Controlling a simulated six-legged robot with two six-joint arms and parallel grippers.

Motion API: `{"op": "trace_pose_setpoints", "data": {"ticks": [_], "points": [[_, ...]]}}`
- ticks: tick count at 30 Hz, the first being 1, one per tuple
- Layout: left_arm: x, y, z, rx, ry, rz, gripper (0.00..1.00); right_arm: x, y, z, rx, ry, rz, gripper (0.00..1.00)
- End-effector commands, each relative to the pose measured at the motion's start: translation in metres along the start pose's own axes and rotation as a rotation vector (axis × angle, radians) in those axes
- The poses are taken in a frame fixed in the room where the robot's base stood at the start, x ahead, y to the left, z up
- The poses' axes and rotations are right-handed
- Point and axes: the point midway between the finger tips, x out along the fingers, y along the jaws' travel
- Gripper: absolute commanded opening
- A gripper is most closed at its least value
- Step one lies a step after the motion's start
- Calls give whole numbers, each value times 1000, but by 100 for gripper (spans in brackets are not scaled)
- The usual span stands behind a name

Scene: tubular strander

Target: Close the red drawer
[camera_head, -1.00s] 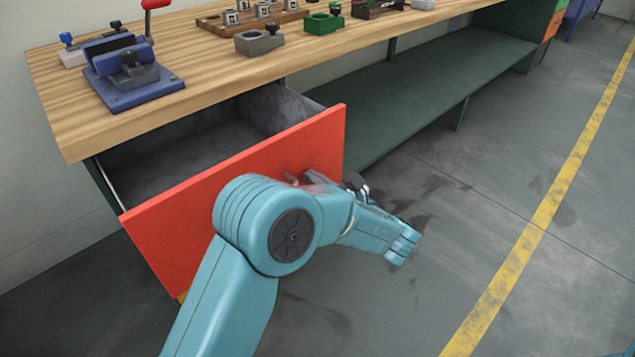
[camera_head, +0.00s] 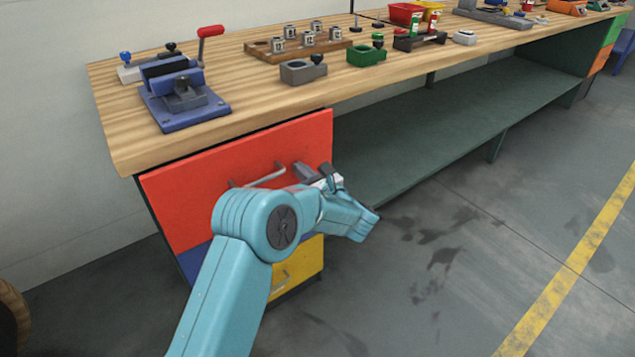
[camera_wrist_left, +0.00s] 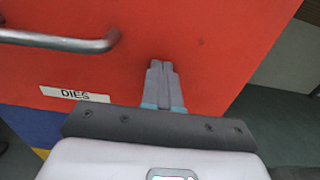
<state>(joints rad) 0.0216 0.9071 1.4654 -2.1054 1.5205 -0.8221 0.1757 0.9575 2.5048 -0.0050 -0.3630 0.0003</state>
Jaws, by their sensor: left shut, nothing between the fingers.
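The red drawer (camera_head: 205,195) is at the top of the cabinet under the wooden bench. Its front sits close under the bench top, and its inside is not visible. Its grey bar handle (camera_head: 265,176) is partly behind my arm. In the left wrist view the red front (camera_wrist_left: 215,50) fills most of the picture, with the handle (camera_wrist_left: 60,40) at upper left and a "DIES" label (camera_wrist_left: 74,93) below it. My left gripper (camera_head: 302,171) is shut and empty, its fingertips (camera_wrist_left: 161,66) at the red front, right of the handle. My right gripper is not in view.
A blue drawer (camera_head: 197,262) and a yellow drawer (camera_head: 298,268) are below the red one. The wooden bench top (camera_head: 240,90) holds a blue vise (camera_head: 182,95) and several fixtures. A green lower shelf (camera_head: 450,125) is to the right. The grey floor in front is clear.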

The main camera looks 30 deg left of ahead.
Motion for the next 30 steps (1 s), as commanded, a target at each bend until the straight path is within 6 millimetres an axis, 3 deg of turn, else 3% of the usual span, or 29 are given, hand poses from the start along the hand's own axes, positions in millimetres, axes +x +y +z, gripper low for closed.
{"op": "trace_pose_setpoints", "data": {"ticks": [3,10,30], "points": [[17,0,-1,-1,0,2,0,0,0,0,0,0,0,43],[34,0,0,0,0,0,0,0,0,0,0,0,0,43],[35,0,4,-5,-4,1,0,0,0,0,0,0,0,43]]}}
